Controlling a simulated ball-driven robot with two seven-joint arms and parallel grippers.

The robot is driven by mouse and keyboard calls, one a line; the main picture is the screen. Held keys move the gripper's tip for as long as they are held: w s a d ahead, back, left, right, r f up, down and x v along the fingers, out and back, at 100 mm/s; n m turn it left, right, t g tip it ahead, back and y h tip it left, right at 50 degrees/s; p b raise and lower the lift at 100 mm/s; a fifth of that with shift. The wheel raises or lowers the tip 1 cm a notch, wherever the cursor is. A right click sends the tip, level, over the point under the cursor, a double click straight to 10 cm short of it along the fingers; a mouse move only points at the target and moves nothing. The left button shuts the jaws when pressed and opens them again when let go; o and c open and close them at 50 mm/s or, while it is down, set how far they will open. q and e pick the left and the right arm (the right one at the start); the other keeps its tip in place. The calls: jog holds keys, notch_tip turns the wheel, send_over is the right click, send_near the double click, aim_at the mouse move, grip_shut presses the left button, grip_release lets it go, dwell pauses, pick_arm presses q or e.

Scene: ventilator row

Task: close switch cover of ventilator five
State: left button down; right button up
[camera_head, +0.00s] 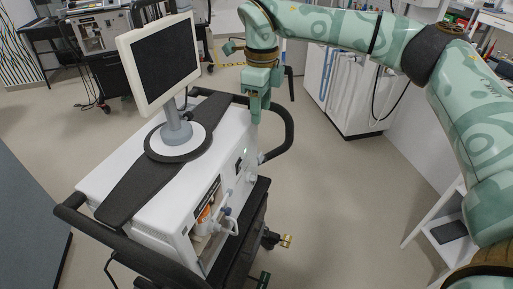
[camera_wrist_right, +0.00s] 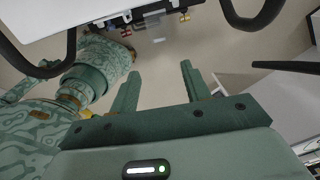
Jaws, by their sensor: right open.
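A white ventilator (camera_head: 165,190) with a tilted monitor (camera_head: 160,62) on top stands on a dark cart in the head view. No number is readable on it. A small dark panel (camera_head: 240,163) shows on its right side near the far corner, with a small green light beside it. I cannot tell whether this is the switch cover or whether a cover stands open. My right gripper (camera_head: 258,112) points down at the ventilator's far right corner, beside the black handle. In the right wrist view its two fingers (camera_wrist_right: 157,88) are apart with nothing between them. My left gripper is not seen.
A black handle loop (camera_head: 290,135) curves out from the ventilator's far right. Tubing ports (camera_head: 228,222) stick out from its near right side. Another ventilator (camera_head: 105,45) stands at the back left, and a white cabinet (camera_head: 345,90) behind.

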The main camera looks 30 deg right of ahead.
jog(key=b, duration=0.1)
send_over(261, 154)
notch_tip(261, 154, down, 5)
notch_tip(261, 154, down, 10)
jog(key=b, duration=0.3)
jog(key=shift+a+r, duration=0.1)
jog(key=shift+r, duration=0.1)
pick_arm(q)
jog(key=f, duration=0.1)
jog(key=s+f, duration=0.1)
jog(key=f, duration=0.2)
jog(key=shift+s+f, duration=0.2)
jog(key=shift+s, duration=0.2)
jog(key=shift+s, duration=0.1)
pick_arm(e)
jog(key=c, duration=1)
